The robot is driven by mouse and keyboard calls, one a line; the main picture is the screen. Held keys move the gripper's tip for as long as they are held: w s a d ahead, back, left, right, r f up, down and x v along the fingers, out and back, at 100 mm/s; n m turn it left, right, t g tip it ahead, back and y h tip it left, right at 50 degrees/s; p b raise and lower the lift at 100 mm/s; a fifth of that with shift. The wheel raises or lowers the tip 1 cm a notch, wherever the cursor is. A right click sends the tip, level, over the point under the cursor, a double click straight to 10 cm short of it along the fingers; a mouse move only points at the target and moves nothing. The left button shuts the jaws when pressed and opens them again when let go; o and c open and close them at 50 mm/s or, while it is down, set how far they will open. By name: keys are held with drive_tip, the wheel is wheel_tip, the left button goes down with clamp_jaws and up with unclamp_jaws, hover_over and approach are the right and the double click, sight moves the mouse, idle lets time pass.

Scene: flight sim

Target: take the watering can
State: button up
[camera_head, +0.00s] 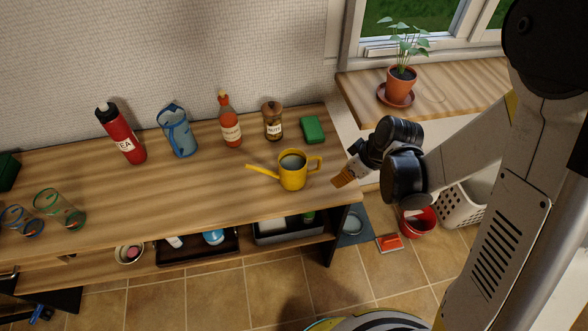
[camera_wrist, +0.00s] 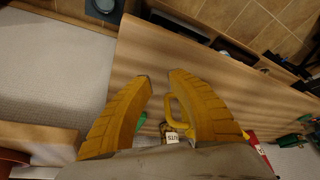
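The yellow watering can (camera_head: 293,175) stands upright on the wooden table, its spout to the left and its loop handle to the right. My gripper (camera_head: 343,180) is just right of the handle, apart from it, near the table's right edge. In the wrist view my gripper (camera_wrist: 160,78) has its two yellow fingers spread, with nothing held between them. Part of the can's handle (camera_wrist: 171,113) shows between the fingers; the right finger hides most of the can's body.
Behind the can stand a brown-lidded jar (camera_head: 272,121), a sauce bottle (camera_head: 229,121) and a green block (camera_head: 312,130). A blue pitcher (camera_head: 177,133), a red bottle (camera_head: 121,135) and glasses (camera_head: 60,208) stand further left. A potted plant (camera_head: 401,84) is on the windowsill.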

sight(319, 168)
drive_tip(key=w+a, duration=0.2)
drive_tip(key=shift+w+a+b, duration=0.1)
drive_tip(key=shift+a+b, duration=0.2)
drive_tip(key=w+a+b, duration=0.1)
drive_tip(key=w+a+f, duration=0.1)
drive_tip(key=w+a, duration=0.1)
drive_tip(key=shift+a+b, duration=0.3)
drive_tip(key=shift+b, duration=0.1)
drive_tip(key=shift+f, duration=0.15)
clamp_jaws()
